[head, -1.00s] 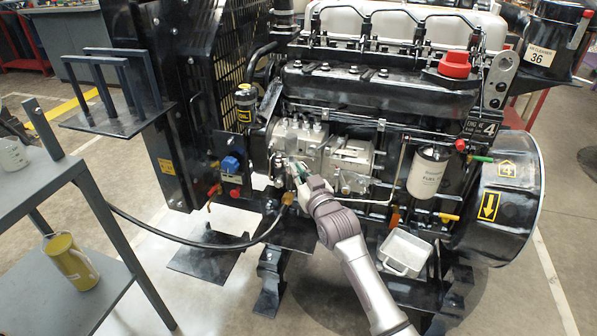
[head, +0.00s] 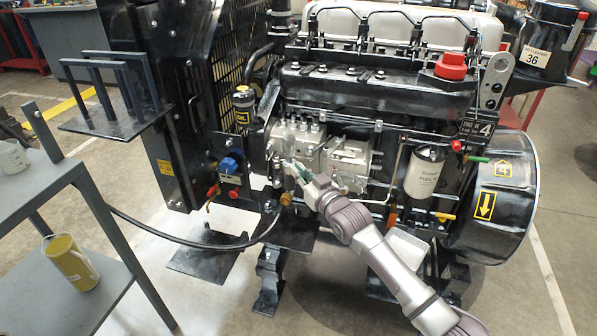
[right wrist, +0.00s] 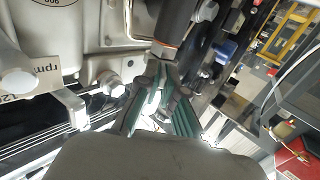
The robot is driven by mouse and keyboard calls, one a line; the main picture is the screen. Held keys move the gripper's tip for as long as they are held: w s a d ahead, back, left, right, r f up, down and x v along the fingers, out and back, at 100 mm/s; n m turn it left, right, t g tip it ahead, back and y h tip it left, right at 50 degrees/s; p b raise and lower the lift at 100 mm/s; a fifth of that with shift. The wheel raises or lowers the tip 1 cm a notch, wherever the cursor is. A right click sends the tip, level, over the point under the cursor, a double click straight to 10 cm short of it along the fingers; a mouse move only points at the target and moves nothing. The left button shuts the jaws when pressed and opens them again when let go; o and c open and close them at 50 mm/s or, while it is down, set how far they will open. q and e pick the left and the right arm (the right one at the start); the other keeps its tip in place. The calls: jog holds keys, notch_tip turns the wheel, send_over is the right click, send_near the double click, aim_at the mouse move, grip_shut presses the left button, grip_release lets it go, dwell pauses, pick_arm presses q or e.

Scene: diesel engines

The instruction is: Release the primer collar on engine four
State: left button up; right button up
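Engine four (head: 375,92) bears a number 4 plate (head: 484,129). My right gripper (head: 294,167) is at the lower front of the silver pump block (head: 345,160). In the right wrist view the green fingers with dark tips (right wrist: 158,82) point at a silver collar-like fitting (right wrist: 163,50) below a dark cylinder (right wrist: 174,20) with a thin orange ring. The tips are at or just below this fitting. I cannot tell whether they clasp it or which part is the primer collar. My left gripper is out of view.
A white fuel filter (head: 424,173) hangs right of the pump, above a metal tray (head: 408,247) partly behind my arm. A black hose (head: 190,241) runs left below the gripper. A grey cart (head: 40,190) with a yellow jug (head: 70,262) stands at left.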

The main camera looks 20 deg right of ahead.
jog(key=o, duration=0.4)
jog(key=shift+o, duration=0.2)
jog(key=v, duration=1.2)
